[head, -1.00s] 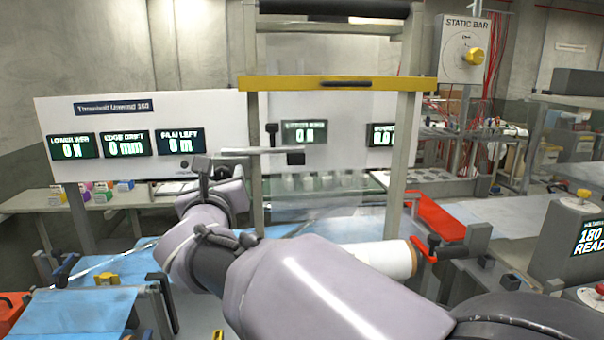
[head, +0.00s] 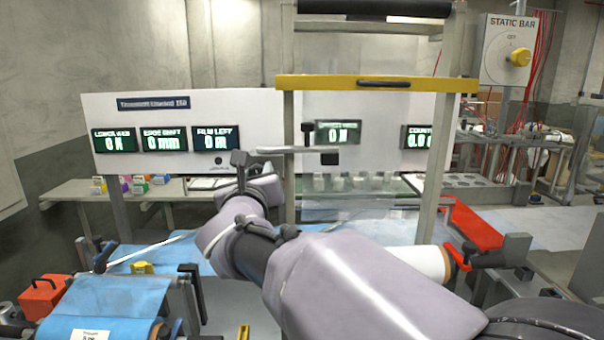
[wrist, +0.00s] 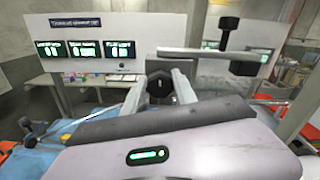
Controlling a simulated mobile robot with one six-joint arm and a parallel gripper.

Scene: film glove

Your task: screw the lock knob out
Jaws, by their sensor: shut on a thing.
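In the wrist view a dark, faceted knob (wrist: 159,86), which looks like the lock knob, sits between the two grey fingers of my gripper (wrist: 160,82). The fingers are shut on it, one on each side. In the head view my gripper (head: 241,165) is in front of the white display panel, left of the upright post, with a small dark part at its tip. The knob's thread and seat are hidden. A grey bar (head: 283,150) with a black upright handle (head: 307,133) and a black end block lies just right of the gripper.
A yellow crossbar (head: 430,85) spans the frame uprights. A white roll (head: 432,263) with a red crank lies behind my arm. The display panel (head: 240,105) stands behind.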

